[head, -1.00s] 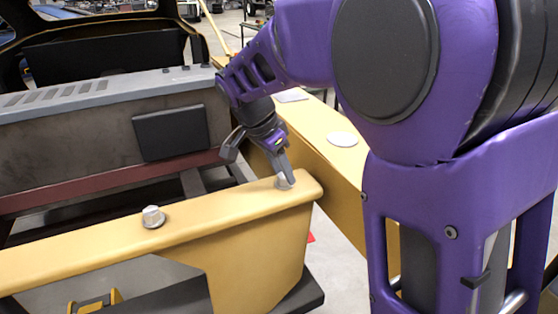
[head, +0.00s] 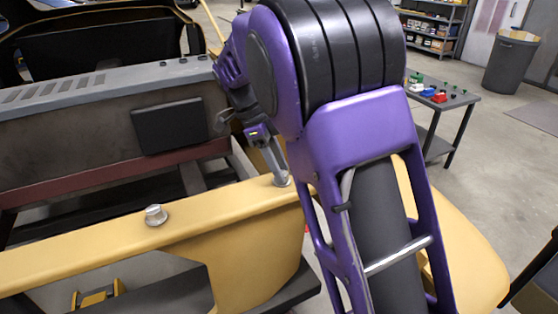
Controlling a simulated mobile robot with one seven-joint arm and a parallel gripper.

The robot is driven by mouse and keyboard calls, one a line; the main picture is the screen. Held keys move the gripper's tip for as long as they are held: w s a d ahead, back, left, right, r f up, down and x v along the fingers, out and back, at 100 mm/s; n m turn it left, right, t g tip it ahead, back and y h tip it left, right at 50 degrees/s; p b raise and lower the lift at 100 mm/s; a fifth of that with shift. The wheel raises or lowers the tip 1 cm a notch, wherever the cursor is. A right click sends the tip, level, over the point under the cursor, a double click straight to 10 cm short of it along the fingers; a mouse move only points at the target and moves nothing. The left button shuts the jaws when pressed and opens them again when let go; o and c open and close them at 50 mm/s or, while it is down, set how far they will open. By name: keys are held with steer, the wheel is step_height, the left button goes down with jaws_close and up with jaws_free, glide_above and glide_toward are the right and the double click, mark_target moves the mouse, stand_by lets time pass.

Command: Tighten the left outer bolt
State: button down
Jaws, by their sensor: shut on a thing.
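A yellow beam (head: 100,240) runs across the lower left of the head view. A silver hex bolt with a flange (head: 156,215) stands upright on its top, with nothing touching it. A second silver bolt (head: 283,181) sits near the beam's right end. My gripper (head: 279,173) points down at this second bolt and is shut on it. The fingers hide much of the bolt's head. I cannot tell how tight either bolt is, or which one is the left outer bolt.
A grey panelled block with a black plate (head: 170,125) stands behind the beam. A small table (head: 445,97) with coloured parts and a dark bin (head: 511,63) stand at the right, with open floor around them. My purple arm covers the beam's right end.

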steer(key=shift+w+r+m+g+p, duration=0.15)
steer(key=shift+r+m+g+p, duration=0.15)
steer(key=shift+m, duration=0.5)
steer(key=shift+f, duration=0.1)
steer(key=c, duration=0.6)
jaws_free()
steer(key=shift+c, duration=0.2)
steer(key=shift+o, duration=1)
steer(key=shift+f, duration=0.15)
steer(key=p+v, duration=0.3)
steer(key=v, duration=1.4)
steer(key=shift+d+r, duration=0.15)
steer(key=shift+r, duration=0.15)
